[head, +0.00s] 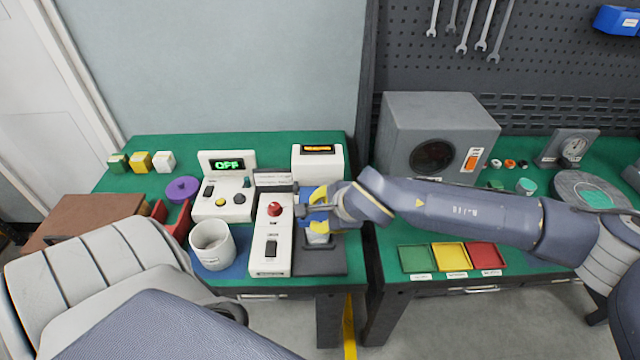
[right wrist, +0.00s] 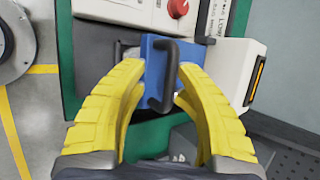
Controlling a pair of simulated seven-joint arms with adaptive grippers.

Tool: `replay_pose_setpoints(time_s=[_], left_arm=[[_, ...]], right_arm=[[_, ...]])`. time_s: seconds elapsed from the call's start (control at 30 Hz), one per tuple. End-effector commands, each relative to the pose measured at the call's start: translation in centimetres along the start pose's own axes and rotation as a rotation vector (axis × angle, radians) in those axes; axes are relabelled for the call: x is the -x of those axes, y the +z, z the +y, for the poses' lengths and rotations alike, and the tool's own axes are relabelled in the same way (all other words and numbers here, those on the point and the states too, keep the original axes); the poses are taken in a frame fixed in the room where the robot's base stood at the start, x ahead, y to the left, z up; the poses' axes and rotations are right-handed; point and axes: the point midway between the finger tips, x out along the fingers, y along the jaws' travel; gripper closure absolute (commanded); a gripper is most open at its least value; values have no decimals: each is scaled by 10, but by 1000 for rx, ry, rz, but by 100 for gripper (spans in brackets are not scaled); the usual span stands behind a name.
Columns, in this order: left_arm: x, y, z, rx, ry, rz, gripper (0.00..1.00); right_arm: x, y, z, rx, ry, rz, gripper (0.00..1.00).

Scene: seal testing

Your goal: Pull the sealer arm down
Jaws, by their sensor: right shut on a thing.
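The sealer is a white box with a red knob and a black switch (head: 271,240), with a dark base plate (head: 322,262) to its right. Its blue sealer arm (right wrist: 188,50) carries a black bar handle (right wrist: 162,85). My right gripper (head: 320,212) comes in from the right over the dark plate, and its yellow fingers (right wrist: 163,72) are shut on the handle, one on each side. In the head view the fingers hide most of the blue arm and handle. My left gripper is out of view; only my left arm's links show at the lower left.
A white mug (head: 212,245) stands on a blue mat left of the sealer. Behind are a control box reading OFF (head: 226,190) and a white box with an orange display (head: 318,165). Green, yellow and red trays (head: 450,256) lie on the right table, below my right arm.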

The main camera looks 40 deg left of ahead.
Motion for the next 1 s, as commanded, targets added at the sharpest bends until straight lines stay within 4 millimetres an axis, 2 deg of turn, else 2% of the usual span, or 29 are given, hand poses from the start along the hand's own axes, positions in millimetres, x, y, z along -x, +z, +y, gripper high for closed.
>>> replay_pose_setpoints(time_s=[0.17, 0.5, 0.7, 1.0], left_arm=[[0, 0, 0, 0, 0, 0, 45], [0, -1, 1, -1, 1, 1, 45], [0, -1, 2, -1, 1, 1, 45], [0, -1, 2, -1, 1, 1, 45]], right_arm=[[10, -4, 4, -5, 10, 7, 78], [70, -2, 1, -1, 2, 3, 78], [99, -1, 1, -1, 1, 2, 78], [119, 0, 0, -1, 0, 0, 78]])
